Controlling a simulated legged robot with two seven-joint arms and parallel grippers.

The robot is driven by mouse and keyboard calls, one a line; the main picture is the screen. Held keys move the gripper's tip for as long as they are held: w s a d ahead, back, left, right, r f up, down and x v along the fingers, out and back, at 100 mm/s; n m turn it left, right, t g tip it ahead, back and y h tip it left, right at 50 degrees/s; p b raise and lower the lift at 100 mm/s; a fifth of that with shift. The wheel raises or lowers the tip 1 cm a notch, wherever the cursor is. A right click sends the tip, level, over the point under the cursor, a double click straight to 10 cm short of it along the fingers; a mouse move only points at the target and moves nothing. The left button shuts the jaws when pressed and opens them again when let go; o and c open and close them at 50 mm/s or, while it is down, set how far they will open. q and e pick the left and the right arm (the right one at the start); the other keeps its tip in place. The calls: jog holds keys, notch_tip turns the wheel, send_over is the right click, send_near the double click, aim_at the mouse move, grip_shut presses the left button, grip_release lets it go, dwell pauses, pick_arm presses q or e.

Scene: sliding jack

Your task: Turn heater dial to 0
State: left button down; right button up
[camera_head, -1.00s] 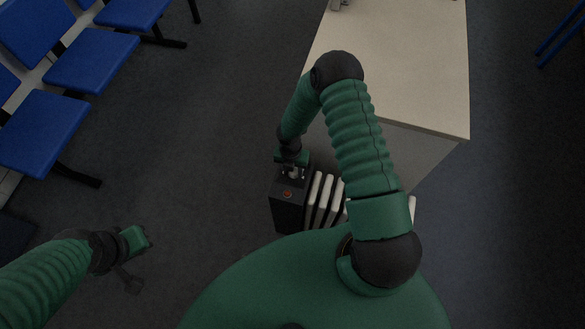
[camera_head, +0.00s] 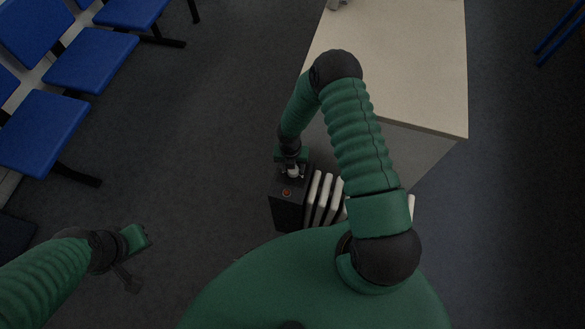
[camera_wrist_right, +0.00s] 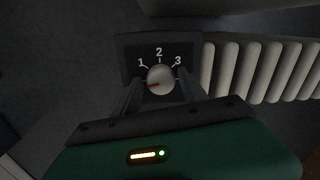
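The heater dial (camera_wrist_right: 161,79) is a pale round knob on a dark panel (camera_wrist_right: 128,50) marked 1, 2 and 3. Its red pointer points left and slightly down, below the 1 mark. The 0 mark is not visible. My right gripper (camera_wrist_right: 160,80) is open, with one finger on each side of the dial; small gaps seem to show. In the head view the right gripper (camera_head: 292,173) is over the top of the heater's black control box (camera_head: 287,214). My left gripper (camera_head: 145,237) is at the lower left, away from the heater; its fingers are too unclear to judge.
An orange-red button (camera_head: 286,193) sits on the box near the dial. White heater fins (camera_head: 323,195) stand to its right. A pale table (camera_head: 415,75) is behind the heater. Blue chairs (camera_head: 93,60) stand at the left. The floor between chairs and heater is clear.

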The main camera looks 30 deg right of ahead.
jog(key=shift+o, duration=0.7)
jog(key=shift+s+f, duration=0.1)
notch_tip(320, 180, up, 17)
jog(key=p, duration=0.1)
jog(key=shift+w+a+f, duration=0.15)
jog(key=shift+w+a, duration=0.15)
jog(key=shift+a, duration=0.05)
jog(key=s+a+r+m+t, duration=0.1)
jog(key=s+a+r+m, duration=0.1)
jog(key=r+m, duration=0.3)
jog(key=s+a+r+m+t, duration=0.1)
jog(key=s+r+m, duration=0.3)
jog(key=m, duration=0.9)
jog(key=s+a+r+m, duration=0.3)
jog(key=r+m, duration=0.2)
jog(key=m, duration=0.5)
jog(key=shift+s+a+r+t+y, duration=0.3)
jog(key=shift+a+r+t, duration=0.05)
jog(key=shift+t, duration=0.05)
jog(key=shift+a, duration=0.15)
